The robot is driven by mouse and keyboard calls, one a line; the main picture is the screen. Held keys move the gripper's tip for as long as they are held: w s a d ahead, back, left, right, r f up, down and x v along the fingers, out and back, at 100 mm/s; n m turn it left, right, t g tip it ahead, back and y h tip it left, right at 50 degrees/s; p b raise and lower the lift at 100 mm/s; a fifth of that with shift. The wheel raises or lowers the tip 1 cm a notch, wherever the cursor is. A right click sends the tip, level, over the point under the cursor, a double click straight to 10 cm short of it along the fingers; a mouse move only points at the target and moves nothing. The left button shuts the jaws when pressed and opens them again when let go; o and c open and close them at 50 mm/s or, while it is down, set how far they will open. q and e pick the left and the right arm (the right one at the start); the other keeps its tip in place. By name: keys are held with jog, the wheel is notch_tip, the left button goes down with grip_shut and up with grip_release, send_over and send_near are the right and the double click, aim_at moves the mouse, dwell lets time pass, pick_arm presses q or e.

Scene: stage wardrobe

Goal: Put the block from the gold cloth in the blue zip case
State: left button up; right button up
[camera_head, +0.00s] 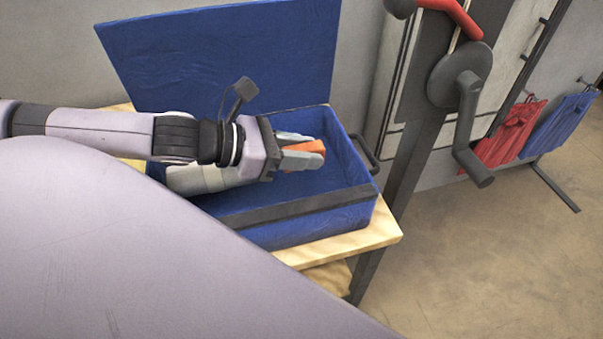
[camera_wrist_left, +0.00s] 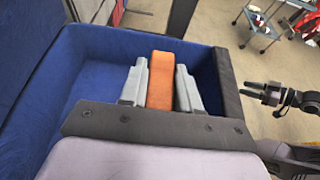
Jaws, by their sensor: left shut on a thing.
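The orange block (camera_head: 312,147) is between the light grey fingers of my left gripper (camera_head: 303,150), which is shut on it. The left wrist view shows the block (camera_wrist_left: 160,80) upright between both fingers. The blue zip case (camera_head: 352,192) stands open, its lid (camera_head: 225,50) raised at the back. The gripper and block are over the open case, inside its rim as seen from above; I cannot tell how far above its floor. My right gripper (camera_wrist_left: 258,93) shows small and dark at the right of the left wrist view, outside the case. The gold cloth is not clearly seen.
The case stands on a pale wooden table (camera_head: 385,232). A tan fabric-like thing (camera_head: 332,276) shows under the table edge. A dark post with a crank (camera_head: 465,85) stands right of the case. Red (camera_head: 505,135) and blue (camera_head: 560,125) cloths hang farther right.

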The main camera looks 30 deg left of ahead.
pick_arm(q)
jog(key=shift+f+b, duration=0.35)
jog(key=shift+f, duration=1.65)
jog(key=shift+f, duration=0.15)
